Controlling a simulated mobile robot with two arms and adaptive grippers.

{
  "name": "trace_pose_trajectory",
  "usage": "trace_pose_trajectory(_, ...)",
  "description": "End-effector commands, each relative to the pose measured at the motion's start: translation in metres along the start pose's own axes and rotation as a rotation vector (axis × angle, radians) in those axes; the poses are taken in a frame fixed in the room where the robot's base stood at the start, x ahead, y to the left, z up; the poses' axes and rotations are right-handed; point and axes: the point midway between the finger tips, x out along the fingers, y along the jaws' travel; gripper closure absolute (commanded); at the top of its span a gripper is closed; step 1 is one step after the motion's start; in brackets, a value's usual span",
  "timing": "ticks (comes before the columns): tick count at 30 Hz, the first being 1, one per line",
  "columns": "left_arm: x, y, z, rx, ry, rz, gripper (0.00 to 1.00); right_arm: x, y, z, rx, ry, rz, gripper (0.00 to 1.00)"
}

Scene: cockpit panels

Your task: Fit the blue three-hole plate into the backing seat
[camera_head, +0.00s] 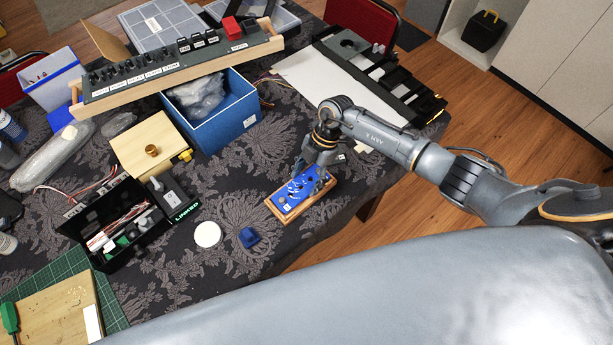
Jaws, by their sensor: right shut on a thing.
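The blue three-hole plate (293,190) lies over the wooden backing seat (287,212) near the table's right front edge. The wood shows as a rim around the plate; I cannot tell whether the plate is fully down in it. My right gripper (322,178) reaches down from the right and is shut on the blue plate at its right end. The gripper hides that end of the plate and part of the seat. My left gripper is not in view.
Patterned cloth is clear around the seat.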

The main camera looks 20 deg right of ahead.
Motion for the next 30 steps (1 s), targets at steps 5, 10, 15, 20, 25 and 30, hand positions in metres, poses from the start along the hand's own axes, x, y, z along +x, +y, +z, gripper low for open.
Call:
trace_pose_trajectory(5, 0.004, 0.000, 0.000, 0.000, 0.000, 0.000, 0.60, 0.005, 0.000, 0.002, 0.000, 0.000, 0.000, 0.78)
trace_pose_trajectory(10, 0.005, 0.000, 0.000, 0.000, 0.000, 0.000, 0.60, 0.006, 0.000, 0.003, 0.000, 0.000, 0.001, 0.34)
trace_pose_trajectory(15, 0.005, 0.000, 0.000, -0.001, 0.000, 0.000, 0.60, 0.006, 0.000, 0.003, 0.000, 0.000, 0.000, 0.16)
trace_pose_trajectory(20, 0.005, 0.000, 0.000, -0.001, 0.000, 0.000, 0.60, 0.006, 0.000, 0.003, 0.000, 0.000, 0.000, 0.16)
trace_pose_trajectory(25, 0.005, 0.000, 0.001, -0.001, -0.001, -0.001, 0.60, 0.002, 0.000, 0.003, -0.001, -0.001, 0.001, 0.16)
trace_pose_trajectory(30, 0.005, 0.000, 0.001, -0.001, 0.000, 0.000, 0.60, -0.024, 0.001, 0.004, -0.001, -0.003, 0.003, 0.16)
